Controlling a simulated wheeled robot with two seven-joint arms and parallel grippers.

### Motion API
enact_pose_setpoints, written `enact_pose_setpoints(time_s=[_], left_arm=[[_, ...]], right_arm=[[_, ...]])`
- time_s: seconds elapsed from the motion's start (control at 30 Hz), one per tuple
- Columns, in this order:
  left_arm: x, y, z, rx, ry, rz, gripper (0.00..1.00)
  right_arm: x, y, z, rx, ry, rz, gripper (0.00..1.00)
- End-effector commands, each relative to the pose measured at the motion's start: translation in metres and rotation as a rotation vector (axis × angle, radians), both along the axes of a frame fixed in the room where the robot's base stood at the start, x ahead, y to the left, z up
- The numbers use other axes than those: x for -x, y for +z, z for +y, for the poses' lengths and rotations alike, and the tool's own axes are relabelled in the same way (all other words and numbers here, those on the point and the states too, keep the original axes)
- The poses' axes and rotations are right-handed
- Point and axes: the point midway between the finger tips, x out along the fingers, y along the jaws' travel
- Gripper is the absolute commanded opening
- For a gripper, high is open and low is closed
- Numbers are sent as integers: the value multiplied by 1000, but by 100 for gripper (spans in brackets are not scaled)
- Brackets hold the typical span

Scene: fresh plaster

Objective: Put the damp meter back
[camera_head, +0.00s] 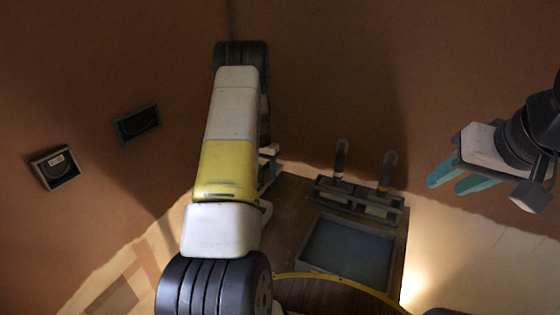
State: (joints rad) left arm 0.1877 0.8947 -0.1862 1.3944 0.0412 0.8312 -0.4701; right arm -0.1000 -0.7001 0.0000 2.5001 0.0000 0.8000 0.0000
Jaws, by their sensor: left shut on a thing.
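My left arm reaches up through the middle of the view and covers most of its own gripper. Only small white and teal parts of my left gripper (268,178) show at the arm's right edge. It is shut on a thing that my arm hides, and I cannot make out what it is. I cannot clearly pick out the damp meter elsewhere. My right gripper (447,186) is at the right, empty, with its two teal fingers apart.
Two small dark boxes sit on the brown wall at left: one with a white label (55,168), one plain (137,123). A rack (358,198) with two handled tools stands behind a grey tray (347,247). A yellow-rimmed round brown surface (335,292) is in front.

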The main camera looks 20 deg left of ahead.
Motion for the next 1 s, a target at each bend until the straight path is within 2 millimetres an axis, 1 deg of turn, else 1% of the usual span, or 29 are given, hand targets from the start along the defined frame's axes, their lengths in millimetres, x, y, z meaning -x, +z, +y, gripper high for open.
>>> enact_pose_setpoints(time_s=[0.37, 0.7, 0.93, 0.97, 1.0], left_arm=[[0, 0, 0, 0, 0, -1, 17], [0, -6, 0, -1, 1, -1, 17], [0, -6, 0, -1, 0, -1, 17], [0, -6, 0, -1, 0, -1, 58], [0, -6, 0, -1, 0, -1, 66]], right_arm=[[0, 0, 0, 0, 0, 0, 36], [0, 0, 0, 0, 0, 0, 36], [0, 0, 0, 0, 0, 0, 36], [0, 0, 0, 0, 0, 0, 36], [0, 0, 0, 0, 0, 0, 36]])
